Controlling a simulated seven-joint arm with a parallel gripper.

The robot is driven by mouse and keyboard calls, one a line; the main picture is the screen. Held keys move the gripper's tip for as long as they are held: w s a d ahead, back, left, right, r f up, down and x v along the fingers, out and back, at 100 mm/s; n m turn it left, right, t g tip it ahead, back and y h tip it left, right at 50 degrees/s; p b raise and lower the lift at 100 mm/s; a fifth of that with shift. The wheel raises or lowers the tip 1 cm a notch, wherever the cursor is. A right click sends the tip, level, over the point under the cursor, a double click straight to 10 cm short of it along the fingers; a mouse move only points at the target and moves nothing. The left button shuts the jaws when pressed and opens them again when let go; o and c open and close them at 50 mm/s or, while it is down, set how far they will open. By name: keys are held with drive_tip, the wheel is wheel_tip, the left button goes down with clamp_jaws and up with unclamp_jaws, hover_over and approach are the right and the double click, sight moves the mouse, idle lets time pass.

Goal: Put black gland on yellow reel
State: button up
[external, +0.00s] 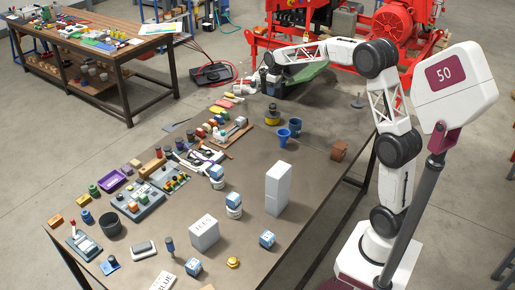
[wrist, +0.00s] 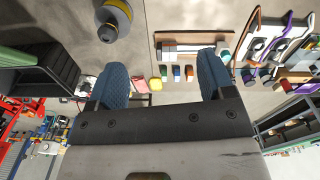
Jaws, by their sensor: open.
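A yellow and dark grey round piece (external: 272,119), which looks like the yellow reel, stands on the table near its far right part. It also shows at the top of the wrist view (wrist: 120,10), cut by the frame edge. A dark part shows at its top, but I cannot tell whether that is separate. I cannot surely pick out the black gland among the small dark pieces. My gripper (external: 268,88) is beyond the reel near the table's far end. In the wrist view its blue-padded fingers (wrist: 162,72) are apart, with nothing held between them.
Two blue cups (external: 288,132) stand near the reel. A tall white box (external: 278,188) is nearer the camera. A green bin (external: 303,76) lies by my gripper. Small parts, a purple tray (external: 110,181) and a wooden rack (external: 232,136) crowd the left side.

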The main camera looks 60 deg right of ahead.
drive_tip(key=s+a+r+t, duration=0.1)
drive_tip(key=s+a+r, duration=0.3)
drive_tip(key=s+a, duration=0.65)
drive_tip(key=s+a+r, duration=0.3)
drive_tip(key=s+a, duration=0.5)
drive_tip(key=s, duration=0.5)
drive_tip(key=s+a+f, duration=0.2)
drive_tip(key=s+a, duration=0.1)
drive_tip(key=s, duration=0.6)
drive_tip(key=s+a+f+m, duration=0.1)
drive_tip(key=s+a, duration=0.3)
drive_tip(key=s, duration=0.5)
drive_tip(key=s+a+f+t, duration=0.1)
drive_tip(key=s+a+f, duration=0.2)
drive_tip(key=s, duration=0.6)
drive_tip(key=shift+a+f+m, duration=0.3)
drive_tip(key=shift+f+m, duration=0.1)
drive_tip(key=shift+f, duration=0.2)
